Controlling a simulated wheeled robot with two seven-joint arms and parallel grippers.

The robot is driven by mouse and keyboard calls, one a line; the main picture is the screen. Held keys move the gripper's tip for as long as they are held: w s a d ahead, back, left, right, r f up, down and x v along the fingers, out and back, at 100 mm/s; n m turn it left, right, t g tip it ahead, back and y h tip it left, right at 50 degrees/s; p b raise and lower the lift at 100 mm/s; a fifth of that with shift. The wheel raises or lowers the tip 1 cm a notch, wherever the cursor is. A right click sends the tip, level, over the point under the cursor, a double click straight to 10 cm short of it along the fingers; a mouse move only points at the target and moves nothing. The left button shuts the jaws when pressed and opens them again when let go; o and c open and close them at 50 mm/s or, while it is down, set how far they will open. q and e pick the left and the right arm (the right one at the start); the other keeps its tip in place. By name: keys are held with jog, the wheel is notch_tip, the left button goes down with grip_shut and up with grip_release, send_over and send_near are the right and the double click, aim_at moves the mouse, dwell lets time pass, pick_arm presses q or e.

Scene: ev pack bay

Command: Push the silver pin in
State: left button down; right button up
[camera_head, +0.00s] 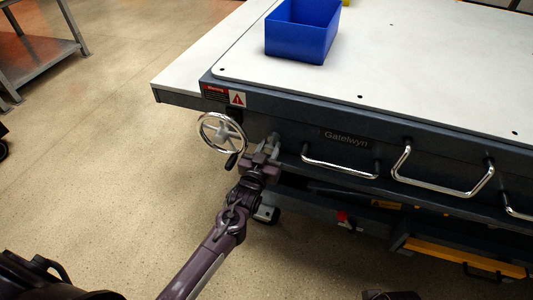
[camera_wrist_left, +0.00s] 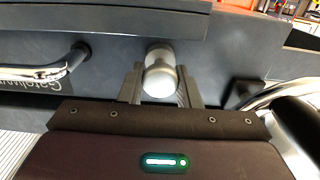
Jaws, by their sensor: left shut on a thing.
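The silver pin (camera_wrist_left: 159,75) is a short round metal knob on the dark front side of the bench, seen near the middle of the left wrist view. My left gripper (camera_wrist_left: 160,88) has its two fingers on either side of the pin and is shut on it. In the head view my left gripper (camera_head: 272,146) is at the bench front, just right of the handwheel, and largely hides the pin there. How far the pin stands out is hard to tell.
A chrome handwheel (camera_head: 220,132) with a dark knob is close left of my left gripper. Chrome handles (camera_head: 340,168) stick out to the right along the front. A blue bin (camera_head: 302,32) stands on the white top (camera_head: 400,70).

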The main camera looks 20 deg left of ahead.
aim_at(268, 150)
pick_arm(q)
jog(key=shift+w+r, duration=0.1)
jog(key=shift+w, duration=0.05)
pick_arm(e)
jog(key=shift+s+a, duration=0.1)
jog(key=shift+a, duration=0.05)
pick_arm(q)
jog(key=c, duration=1.1)
grip_release()
jog(key=shift+w, duration=0.1)
jog(key=s+p, duration=0.1)
jog(key=s, duration=0.5)
jog(key=shift+s+a, duration=0.15)
jog(key=shift+s, duration=0.8)
pick_arm(e)
jog(key=shift+s+d+r+g, duration=0.1)
jog(key=shift+s+d+g, duration=0.1)
jog(key=shift+d, duration=0.25)
jog(key=shift+s+d+r+g, duration=0.1)
jog(key=shift+d+g, duration=0.1)
jog(key=shift+d, duration=0.2)
jog(key=shift+w, duration=0.1)
